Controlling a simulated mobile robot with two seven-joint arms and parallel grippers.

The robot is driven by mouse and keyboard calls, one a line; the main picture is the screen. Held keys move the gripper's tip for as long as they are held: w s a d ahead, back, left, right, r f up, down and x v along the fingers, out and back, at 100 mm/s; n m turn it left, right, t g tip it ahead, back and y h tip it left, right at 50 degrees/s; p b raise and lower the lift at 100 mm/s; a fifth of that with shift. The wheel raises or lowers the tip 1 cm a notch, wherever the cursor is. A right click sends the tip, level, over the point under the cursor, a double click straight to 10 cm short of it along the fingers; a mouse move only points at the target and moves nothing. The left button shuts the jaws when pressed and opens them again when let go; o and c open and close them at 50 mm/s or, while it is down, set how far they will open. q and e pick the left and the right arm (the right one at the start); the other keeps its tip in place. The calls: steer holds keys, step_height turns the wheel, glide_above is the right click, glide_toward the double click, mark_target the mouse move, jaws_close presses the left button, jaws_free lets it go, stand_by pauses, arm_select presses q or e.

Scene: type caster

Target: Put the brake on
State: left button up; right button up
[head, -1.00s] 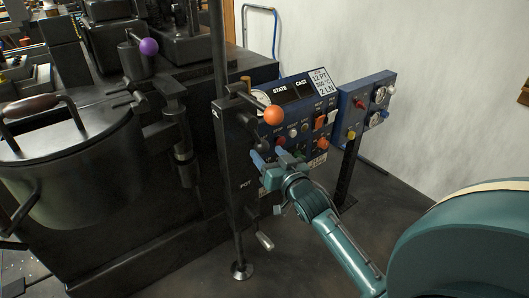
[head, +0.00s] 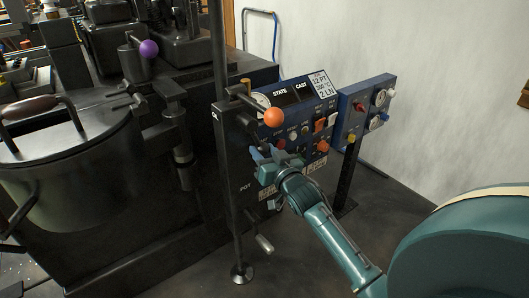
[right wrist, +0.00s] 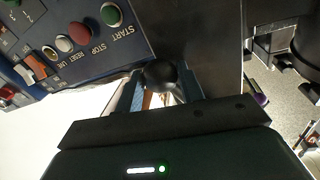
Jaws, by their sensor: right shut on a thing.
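A black ball knob (right wrist: 160,75) sits between the two fingers of my right gripper (right wrist: 164,92) in the right wrist view. The fingers are shut on it. In the head view my right gripper (head: 266,158) is at the dark machine column, just below and left of the control panel (head: 300,125), and it hides the knob. I see no brake label, so I cannot read from the frames that the knob is the brake's. My left gripper is not in view.
An orange ball handle (head: 273,117) stands just above my right gripper. A crank handle (head: 264,243) is below it. Start and stop buttons (right wrist: 111,15) are close by. The pot (head: 70,160) is at the left.

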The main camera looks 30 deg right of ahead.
jaws_close()
